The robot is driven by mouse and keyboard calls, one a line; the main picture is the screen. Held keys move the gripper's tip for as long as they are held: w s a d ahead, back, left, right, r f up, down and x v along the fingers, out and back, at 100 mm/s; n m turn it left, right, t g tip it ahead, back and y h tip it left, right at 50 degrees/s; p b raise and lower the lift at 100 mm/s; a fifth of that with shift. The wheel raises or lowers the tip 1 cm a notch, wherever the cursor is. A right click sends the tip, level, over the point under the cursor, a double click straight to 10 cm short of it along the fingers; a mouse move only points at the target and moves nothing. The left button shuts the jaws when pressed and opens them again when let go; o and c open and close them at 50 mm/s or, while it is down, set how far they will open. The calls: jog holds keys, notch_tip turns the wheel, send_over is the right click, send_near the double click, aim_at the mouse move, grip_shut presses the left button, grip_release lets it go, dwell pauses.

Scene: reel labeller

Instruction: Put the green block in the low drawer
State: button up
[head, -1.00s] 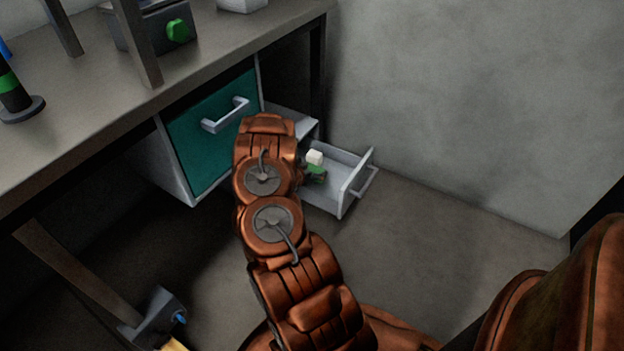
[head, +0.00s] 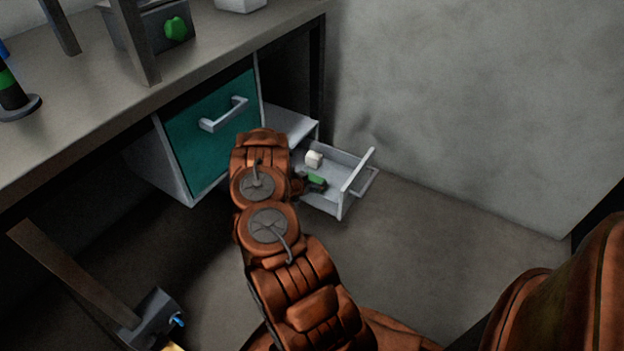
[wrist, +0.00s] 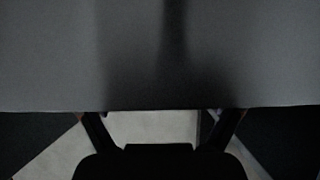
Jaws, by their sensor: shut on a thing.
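The green block (head: 316,181) shows in the head view at the open low drawer (head: 357,168), within its outline. My gripper (head: 307,184) is at the block's left end and shut on it, mostly hidden behind my arm. Whether the block touches the drawer floor I cannot tell. In the wrist view the two dark fingers of my gripper (wrist: 160,128) stand apart over a pale surface, and no green shows there. The drawer is pulled out, with its handle at the right.
A white block (head: 314,159) sits in the drawer, just behind the green block. A closed teal drawer front (head: 212,125) with a pale handle is at the left, under the workbench (head: 120,110). A grey wall (head: 470,100) stands close behind the drawer.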

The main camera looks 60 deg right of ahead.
jog(key=shift+f, duration=0.25)
jog(key=o, duration=0.9)
jog(key=shift+c, duration=0.2)
jog(key=shift+r, duration=0.15)
jog(key=shift+r, duration=0.6)
jog(key=p+v, duration=0.2)
jog(key=v, duration=0.9)
jog(key=shift+a+p, duration=0.35)
jog(key=shift+a, duration=0.1)
